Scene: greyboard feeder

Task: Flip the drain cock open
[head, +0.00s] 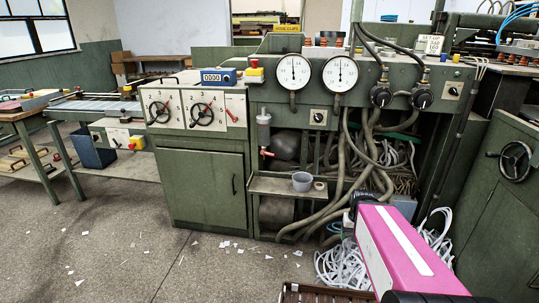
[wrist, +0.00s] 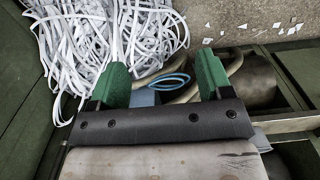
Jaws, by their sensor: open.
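The drain cock (head: 266,153) is a small red lever under a clear cylindrical bowl (head: 264,130) on the front of the green machine, left of the open hose bay. It is too small to tell its exact setting. My pink arm enters the head view from the lower right, well to the right of and below the cock. My gripper (wrist: 162,76) shows in the wrist view with two green fingers spread apart. No object is held between them. The drain cock does not show in the wrist view.
Floor in front of the cabinet is mostly clear.

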